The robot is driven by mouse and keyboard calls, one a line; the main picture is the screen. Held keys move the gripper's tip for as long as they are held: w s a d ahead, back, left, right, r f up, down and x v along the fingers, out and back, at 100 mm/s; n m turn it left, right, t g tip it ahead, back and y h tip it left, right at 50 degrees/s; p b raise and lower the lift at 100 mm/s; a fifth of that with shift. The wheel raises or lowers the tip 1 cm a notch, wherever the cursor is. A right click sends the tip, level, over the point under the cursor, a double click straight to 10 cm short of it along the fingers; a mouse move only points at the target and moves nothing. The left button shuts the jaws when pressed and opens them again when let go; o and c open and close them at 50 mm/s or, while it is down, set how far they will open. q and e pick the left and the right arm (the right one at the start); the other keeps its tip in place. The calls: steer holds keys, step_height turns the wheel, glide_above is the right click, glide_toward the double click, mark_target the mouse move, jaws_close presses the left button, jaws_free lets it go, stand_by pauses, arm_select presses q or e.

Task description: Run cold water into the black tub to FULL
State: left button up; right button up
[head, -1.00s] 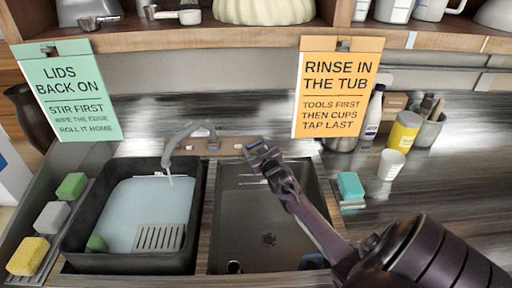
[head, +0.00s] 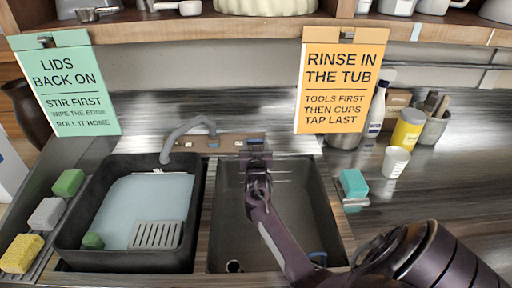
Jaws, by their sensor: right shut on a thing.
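The black tub (head: 72,228) stands in the left basin with pale blue water (head: 140,197) in it, its surface below the rim. A small white mark shows at its far inner wall; I cannot read it. The grey tap spout (head: 187,129) arches from the tap bar (head: 222,144) and its tip is over the tub's far side. I see no clear stream from it now. My right gripper (head: 256,143) is at the right end of the bar, shut on a small part there, apparently a tap handle, mostly hidden by the fingers. My left gripper is not in view.
A grey slotted rack (head: 156,235) and a green sponge (head: 93,241) are in the tub. The right basin (head: 300,200) lies under my right arm. Sponges line the left edge; a teal sponge (head: 354,183), white cup (head: 395,162) and bottles stand right. Two signs hang above.

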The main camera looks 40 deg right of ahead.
steer(key=o, duration=1)
steer(key=shift+s, duration=0.1)
steer(key=shift+s+a+f, duration=0.1)
steer(key=shift+s+a, duration=0.15)
steer(key=shift+a, duration=0.05)
steer(key=b+v, duration=0.1)
steer(key=v, duration=0.6)
steer(key=shift+r, duration=0.2)
